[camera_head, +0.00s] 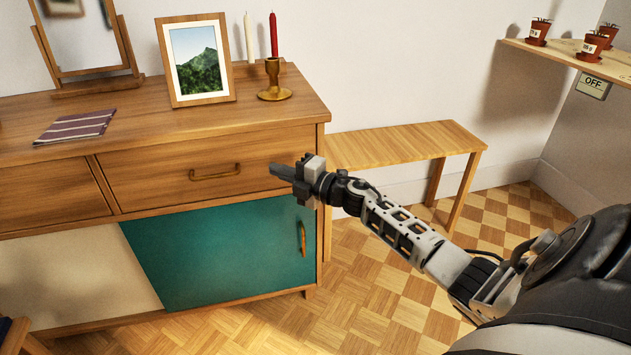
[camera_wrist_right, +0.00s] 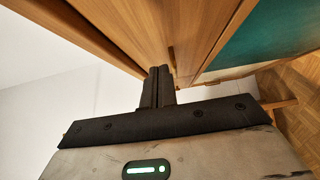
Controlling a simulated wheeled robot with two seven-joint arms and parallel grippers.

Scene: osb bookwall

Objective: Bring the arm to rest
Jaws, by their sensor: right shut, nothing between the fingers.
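My right arm reaches in from the lower right in the head view. Its gripper (camera_head: 281,173) is in front of the right end of the wooden sideboard (camera_head: 250,115), near the drawer with a curved handle (camera_head: 215,173). The gripper's fingers are together and empty; they also show pressed together in the right wrist view (camera_wrist_right: 158,85), with the sideboard's wood front beyond them. Whether the fingertips touch the drawer front cannot be told. My left gripper is not in view.
On the sideboard stand a framed mountain picture (camera_head: 197,62), a brass candlestick with a red candle (camera_head: 273,36), a mirror, and a striped cloth (camera_head: 77,127). A wooden bench (camera_head: 400,143) stands right of it. A shelf (camera_head: 560,50) with potted plants is at upper right. Parquet floor is clear below.

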